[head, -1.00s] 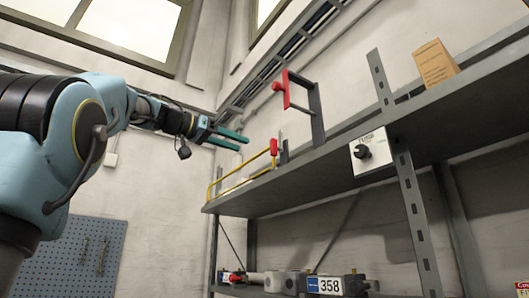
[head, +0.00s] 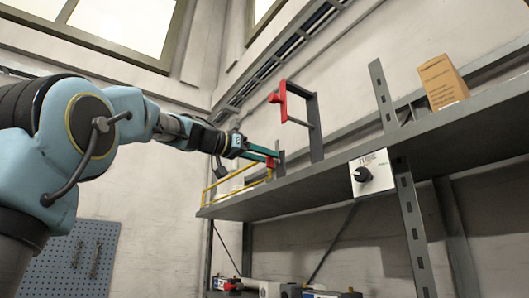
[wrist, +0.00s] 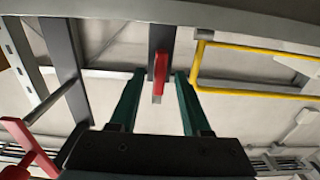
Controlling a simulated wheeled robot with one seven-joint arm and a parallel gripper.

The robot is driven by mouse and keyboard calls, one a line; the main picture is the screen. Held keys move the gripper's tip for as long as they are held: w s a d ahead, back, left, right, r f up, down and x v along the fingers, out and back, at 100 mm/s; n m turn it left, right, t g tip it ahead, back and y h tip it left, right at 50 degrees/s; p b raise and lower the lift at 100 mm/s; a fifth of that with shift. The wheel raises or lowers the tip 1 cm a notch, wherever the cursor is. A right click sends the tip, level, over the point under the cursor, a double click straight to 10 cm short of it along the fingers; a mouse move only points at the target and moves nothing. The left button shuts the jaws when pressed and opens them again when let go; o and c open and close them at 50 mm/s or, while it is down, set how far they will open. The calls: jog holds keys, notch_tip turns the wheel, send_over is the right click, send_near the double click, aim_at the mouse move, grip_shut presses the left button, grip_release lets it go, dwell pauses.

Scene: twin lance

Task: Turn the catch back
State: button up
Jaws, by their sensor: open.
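A small red catch (wrist: 160,72) on a short grey post sits at the shelf's edge, beside the yellow rail. In the wrist view it lies between the two green fingers of my gripper (wrist: 159,75), with a gap on each side. In the head view my gripper (head: 270,157) is open at the post, and its fingers partly hide the red catch (head: 270,163). A larger grey frame with a red handle (head: 279,98) stands on the shelf to the right; it also shows at the lower left in the wrist view (wrist: 30,148).
The yellow rail (head: 230,180) runs along the shelf's left end and is close to my gripper. The grey shelf (head: 330,170) carries a cardboard box (head: 440,82) at the right. A dial on a white plate (head: 362,174) hangs at the shelf's front.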

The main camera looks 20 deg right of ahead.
grip_shut()
dwell(0.3)
dwell(0.3)
